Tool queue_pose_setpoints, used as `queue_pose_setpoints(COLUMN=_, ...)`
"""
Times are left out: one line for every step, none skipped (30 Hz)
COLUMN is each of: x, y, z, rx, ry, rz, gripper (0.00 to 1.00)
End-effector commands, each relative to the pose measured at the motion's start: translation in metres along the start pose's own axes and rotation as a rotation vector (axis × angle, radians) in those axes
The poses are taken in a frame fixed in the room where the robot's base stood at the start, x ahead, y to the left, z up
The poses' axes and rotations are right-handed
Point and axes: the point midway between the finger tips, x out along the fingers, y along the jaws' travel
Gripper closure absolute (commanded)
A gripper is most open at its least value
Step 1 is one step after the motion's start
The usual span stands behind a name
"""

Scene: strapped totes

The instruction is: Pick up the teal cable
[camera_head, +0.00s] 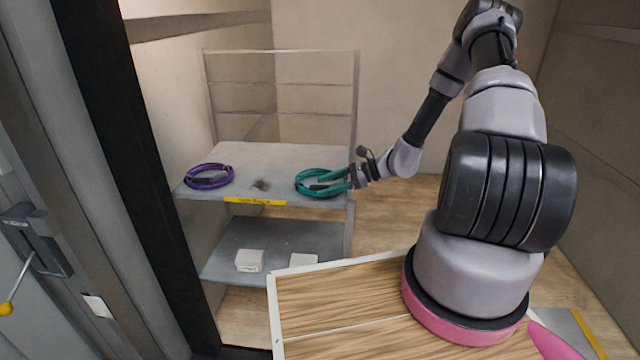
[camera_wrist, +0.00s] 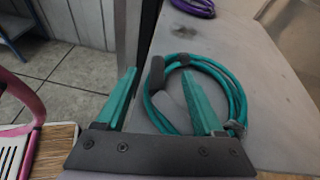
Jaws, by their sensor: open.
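The teal cable (camera_head: 301,181) is a coil lying on the upper shelf near its front right corner. In the wrist view the cable (camera_wrist: 237,94) shows with a dark sleeve on its left part. My gripper (camera_head: 321,181) reaches in from the right, low over the coil. In the wrist view my gripper (camera_wrist: 158,74) has two teal fingers spread apart. The right finger overlaps the coil, and the left finger is to the left of it. The coil's left side appears between them. I cannot tell whether either finger touches the cable.
A purple cable coil (camera_head: 209,176) lies on the same shelf (camera_head: 285,155) at the left. A yellow label (camera_head: 255,201) is on the shelf's front edge. White boxes (camera_head: 249,260) stand on the lower shelf. A frame post (camera_head: 354,120) rises close to my gripper.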

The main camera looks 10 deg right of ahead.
Motion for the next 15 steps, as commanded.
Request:
queue_pose_setpoints(x=0.009, y=0.001, z=0.001, rx=0.000, ry=-0.001, rz=0.003, gripper=0.30)
queue_pose_setpoints(x=0.012, y=0.001, z=0.000, rx=0.000, ry=-0.001, rz=0.002, gripper=0.30)
queue_pose_setpoints(x=0.016, y=0.001, z=0.000, rx=0.000, ry=-0.001, rz=0.002, gripper=0.30)
queue_pose_setpoints(x=0.019, y=0.000, z=0.000, rx=0.000, ry=0.000, rz=0.001, gripper=0.30)
queue_pose_setpoints(x=0.021, y=0.000, z=0.000, rx=0.000, ry=0.000, rz=0.000, gripper=0.30)
queue_pose_setpoints(x=0.022, y=0.000, z=0.000, rx=0.000, ry=0.001, rz=0.000, gripper=0.30)
queue_pose_setpoints(x=0.023, y=0.000, z=0.000, rx=0.000, ry=0.001, rz=0.000, gripper=0.30)
queue_pose_setpoints(x=0.024, y=0.000, z=0.000, rx=0.000, ry=0.001, rz=0.000, gripper=0.30)
queue_pose_setpoints(x=0.024, y=0.000, z=0.000, rx=0.000, ry=0.001, rz=0.000, gripper=0.30)
queue_pose_setpoints(x=0.023, y=0.000, z=0.000, rx=0.000, ry=0.001, rz=0.000, gripper=0.30)
queue_pose_setpoints(x=0.023, y=0.000, z=0.000, rx=0.000, ry=0.001, rz=0.000, gripper=0.30)
queue_pose_setpoints(x=0.023, y=0.000, z=0.000, rx=0.000, ry=0.001, rz=0.000, gripper=0.30)
queue_pose_setpoints(x=0.023, y=0.000, z=0.000, rx=0.000, ry=0.001, rz=0.000, gripper=0.30)
queue_pose_setpoints(x=0.023, y=0.000, z=0.000, rx=0.000, ry=0.001, rz=0.000, gripper=0.42)
queue_pose_setpoints(x=0.023, y=0.000, z=0.000, rx=0.000, ry=0.001, rz=0.000, gripper=0.57)
